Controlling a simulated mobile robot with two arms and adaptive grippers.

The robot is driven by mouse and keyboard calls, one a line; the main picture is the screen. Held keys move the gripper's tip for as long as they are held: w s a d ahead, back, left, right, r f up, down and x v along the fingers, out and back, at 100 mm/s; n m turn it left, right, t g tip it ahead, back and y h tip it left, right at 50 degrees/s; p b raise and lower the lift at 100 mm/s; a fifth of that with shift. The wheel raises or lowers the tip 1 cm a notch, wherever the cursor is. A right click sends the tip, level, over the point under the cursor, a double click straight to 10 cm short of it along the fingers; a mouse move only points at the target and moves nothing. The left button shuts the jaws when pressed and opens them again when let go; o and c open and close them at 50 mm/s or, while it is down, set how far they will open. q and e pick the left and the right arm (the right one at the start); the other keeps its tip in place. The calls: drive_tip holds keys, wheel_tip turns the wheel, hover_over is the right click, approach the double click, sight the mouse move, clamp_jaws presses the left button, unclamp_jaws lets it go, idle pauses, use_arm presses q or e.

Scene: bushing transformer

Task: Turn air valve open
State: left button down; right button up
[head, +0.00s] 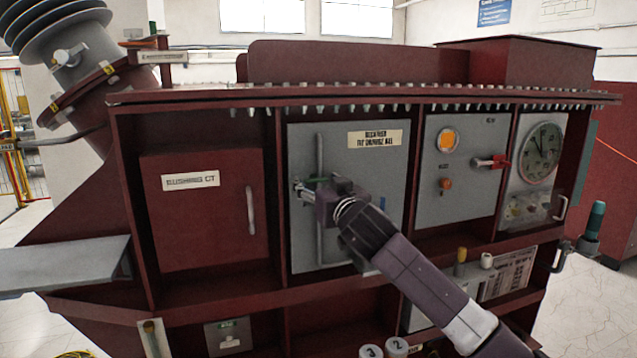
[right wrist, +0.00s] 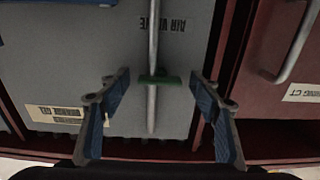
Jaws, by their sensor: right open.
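The air valve is a green handle (head: 318,181) on a thin vertical grey pipe (head: 320,235) in front of a grey panel (head: 375,150). My right gripper (head: 300,187) is at the pipe, close to the handle, and partly covers the view of it. In the right wrist view the green handle (right wrist: 160,80) lies crosswise on the pipe, between the two spread fingers of the right gripper (right wrist: 159,90). The fingers are open, with the pipe and handle between them and no grip visible. "AIR VALVE" lettering shows upside down beside the pipe. My left gripper is not in view.
A red door (head: 205,215) labelled "BUSHING CT" stands left of the panel, with a vertical handle (head: 250,210). To the right are a panel with a red lever (head: 497,162) and a round gauge (head: 542,153). A red ledge runs below.

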drive_tip(key=shift+c, duration=0.3)
drive_tip(key=c, duration=1.1)
